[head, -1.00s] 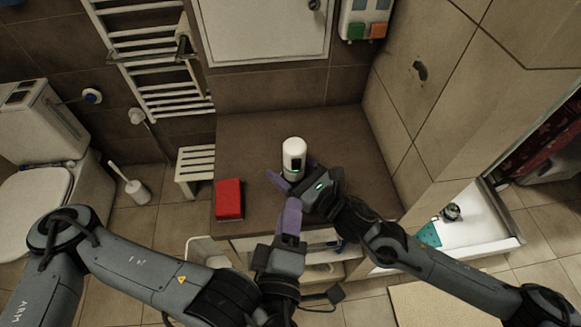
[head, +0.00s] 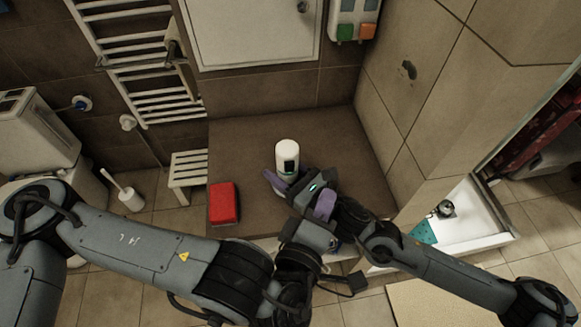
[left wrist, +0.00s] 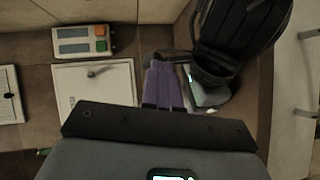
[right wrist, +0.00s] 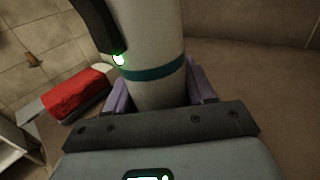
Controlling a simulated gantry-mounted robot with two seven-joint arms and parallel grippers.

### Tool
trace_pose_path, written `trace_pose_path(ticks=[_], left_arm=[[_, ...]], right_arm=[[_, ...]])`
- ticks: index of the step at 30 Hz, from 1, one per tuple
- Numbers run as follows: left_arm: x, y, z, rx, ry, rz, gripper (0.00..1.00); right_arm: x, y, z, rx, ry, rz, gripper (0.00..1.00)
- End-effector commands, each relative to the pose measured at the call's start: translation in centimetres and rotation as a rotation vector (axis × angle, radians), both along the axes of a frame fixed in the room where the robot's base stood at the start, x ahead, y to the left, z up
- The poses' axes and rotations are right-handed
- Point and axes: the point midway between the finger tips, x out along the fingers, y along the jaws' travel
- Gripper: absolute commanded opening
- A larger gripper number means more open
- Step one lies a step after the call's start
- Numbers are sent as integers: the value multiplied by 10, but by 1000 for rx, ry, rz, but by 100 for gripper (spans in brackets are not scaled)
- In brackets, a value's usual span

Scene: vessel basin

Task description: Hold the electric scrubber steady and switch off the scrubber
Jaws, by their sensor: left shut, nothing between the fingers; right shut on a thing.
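The electric scrubber (head: 287,155) is a white upright cylinder with a dark panel, standing on the brown counter. My right gripper (head: 278,184) is shut around its lower part. In the right wrist view, the white body (right wrist: 152,88) has a teal band and sits between the purple fingers (right wrist: 162,92). A small green light glows beside the black part on its upper left. My left gripper (head: 326,203) is shut and empty, just in front of my right wrist and apart from the scrubber. Its purple fingers lie together in the left wrist view (left wrist: 163,83), where the scrubber is not clearly visible.
A red block, perhaps a sponge (head: 224,203), lies on the counter (head: 240,140) left of the scrubber. The counter behind the scrubber is clear. A tiled wall (head: 395,120) rises at the right. My two forearms are close together at the counter's front.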

Motion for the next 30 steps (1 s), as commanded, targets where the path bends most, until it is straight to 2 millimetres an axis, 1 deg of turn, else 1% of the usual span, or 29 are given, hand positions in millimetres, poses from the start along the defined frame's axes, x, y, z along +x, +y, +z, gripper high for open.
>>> trace_pose_path(ticks=[1,3,6,8,11,14,19,24,30], left_arm=[[5,-11,6,-1,24,-44,0],[10,-24,8,5,84,-97,0],[15,-35,10,25,188,-141,0],[18,-38,11,40,256,-148,0],[22,-37,15,70,377,-128,0],[24,-29,22,98,500,-64,0],[21,-5,43,113,691,121,0],[9,20,67,90,834,335,0],[-7,39,90,44,931,529,0]], right_arm=[[0,0,0,0,0,0,13],[0,0,0,0,0,0,13],[0,0,0,0,0,0,13],[0,0,0,0,0,0,13],[0,0,0,0,0,0,13],[0,0,0,0,0,-1,13],[0,0,0,0,0,-1,13],[0,0,0,0,0,-1,13],[0,0,0,0,0,-1,13]])
